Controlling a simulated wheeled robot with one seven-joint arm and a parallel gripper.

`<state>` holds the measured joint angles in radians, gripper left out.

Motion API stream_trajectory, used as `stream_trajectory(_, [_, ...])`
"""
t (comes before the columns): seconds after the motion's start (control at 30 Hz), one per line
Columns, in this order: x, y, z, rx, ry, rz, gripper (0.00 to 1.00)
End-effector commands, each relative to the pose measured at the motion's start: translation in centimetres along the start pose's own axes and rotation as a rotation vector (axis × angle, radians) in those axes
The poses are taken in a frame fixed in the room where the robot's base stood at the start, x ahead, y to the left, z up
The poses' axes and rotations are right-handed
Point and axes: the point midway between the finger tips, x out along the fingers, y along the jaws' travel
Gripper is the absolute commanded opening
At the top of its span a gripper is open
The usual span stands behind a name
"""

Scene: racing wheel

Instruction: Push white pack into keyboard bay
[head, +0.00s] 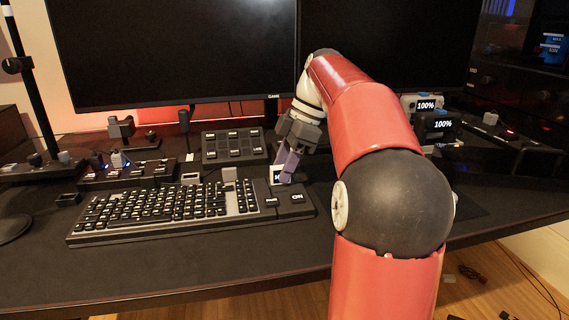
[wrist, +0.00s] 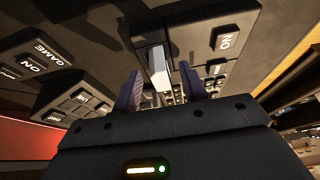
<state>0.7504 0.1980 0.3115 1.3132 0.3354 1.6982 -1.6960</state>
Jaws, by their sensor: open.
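A small white pack (head: 276,174) with a partly hidden dark label stands at the keyboard's upper right, by the ON key. In the wrist view, a pale block that looks like this pack (wrist: 159,66) shows between and beyond the fingertips. My gripper (head: 287,176) is open and points down beside the pack. Its purple fingers hide the pack's right side, and I cannot tell whether they touch it. The black keyboard (head: 170,212) lies on the desk, its right end (head: 292,204) carrying the ON key. The bay's opening is not clear in either view.
Two devices marked 100% (head: 425,104) (head: 436,125) stand right of my arm. Monitors (head: 170,50) rise behind. The front strip of desk (head: 180,272) is clear.

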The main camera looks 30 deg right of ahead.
Motion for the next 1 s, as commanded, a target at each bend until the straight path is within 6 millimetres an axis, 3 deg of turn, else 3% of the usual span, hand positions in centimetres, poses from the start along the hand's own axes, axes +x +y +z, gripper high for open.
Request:
stream_trajectory(0.17, [-0.8, 0.0, 0.0, 0.000, 0.000, 0.001, 0.43])
stream_trajectory(0.6, [-7.3, 0.1, 0.0, 0.000, 0.000, 0.001, 0.43])
stream_trajectory(1.0, [-7.8, 0.0, 0.0, 0.000, 0.000, 0.000, 0.43])
